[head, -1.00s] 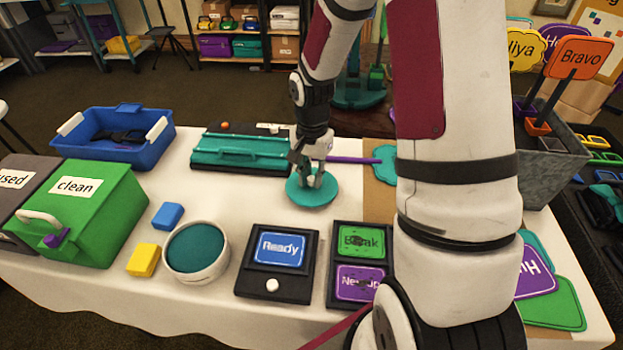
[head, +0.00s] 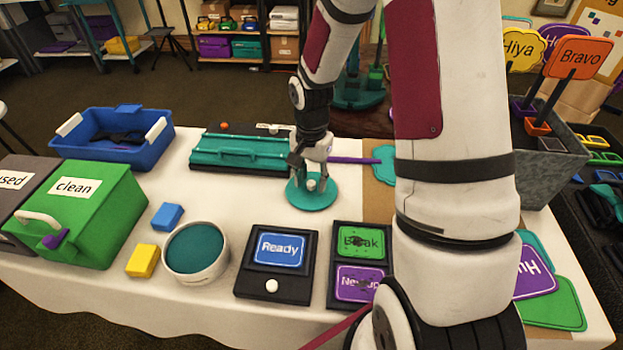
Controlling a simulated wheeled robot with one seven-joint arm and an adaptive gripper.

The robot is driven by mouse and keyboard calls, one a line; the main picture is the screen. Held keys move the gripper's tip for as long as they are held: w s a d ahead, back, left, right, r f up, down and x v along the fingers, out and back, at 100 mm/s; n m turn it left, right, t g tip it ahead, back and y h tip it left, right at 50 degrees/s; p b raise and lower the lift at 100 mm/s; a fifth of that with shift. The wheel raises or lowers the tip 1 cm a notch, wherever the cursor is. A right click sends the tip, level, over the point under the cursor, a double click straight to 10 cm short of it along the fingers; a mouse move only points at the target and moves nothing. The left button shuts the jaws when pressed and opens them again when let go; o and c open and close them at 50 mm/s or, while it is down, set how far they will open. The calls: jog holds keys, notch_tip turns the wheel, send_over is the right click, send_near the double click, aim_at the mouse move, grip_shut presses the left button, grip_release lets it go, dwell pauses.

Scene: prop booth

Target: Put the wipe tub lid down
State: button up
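The wipe tub lid (head: 312,199), a teal disc with a small white knob, lies flat on the white tablecloth near the middle of the table. My gripper (head: 311,178) is just over the lid, at its far side, pointing down. Its fingers look spread apart, with the knob showing bare in front of and between them. The fingers are small in this view, and any slight contact with the lid cannot be made out. The white round tub (head: 196,275) stands nearer the front left, uncovered, with teal inside.
A teal case (head: 240,152) and a purple stick (head: 352,160) lie behind the lid. A "Ready" sign stand (head: 277,288) is in front. Blue (head: 167,216) and yellow (head: 142,261) blocks sit left of the tub. Bare cloth lies left of the lid. My arm hides the table's right part.

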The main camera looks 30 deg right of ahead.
notch_tip(320, 180, up, 11)
jog(key=p, duration=0.1)
notch_tip(320, 180, up, 7)
jog(key=n, duration=0.2)
send_over(311, 183)
jog(key=s+a, duration=0.3)
jog(key=s, duration=0.1)
jog(key=s+a+r+n, duration=0.2)
jog(key=s+n, duration=0.1)
jog(key=s, duration=0.4)
jog(key=s+a+r+n+t, duration=0.1)
jog(key=s+a+r+n, duration=0.1)
jog(key=s, duration=0.6)
jog(key=s+a+r+n+t, duration=0.1)
jog(key=s+a+r+n, duration=0.1)
jog(key=s+r+n, duration=0.2)
jog(key=s+n, duration=0.1)
jog(key=s, duration=0.2)
jog(key=shift+s+a, duration=0.35)
jog(key=shift+a, duration=0.05)
notch_tip(311, 183, up, 10)
jog(key=t+p, duration=0.2)
jog(key=p, duration=0.7)
jog(key=shift+d, duration=0.1)
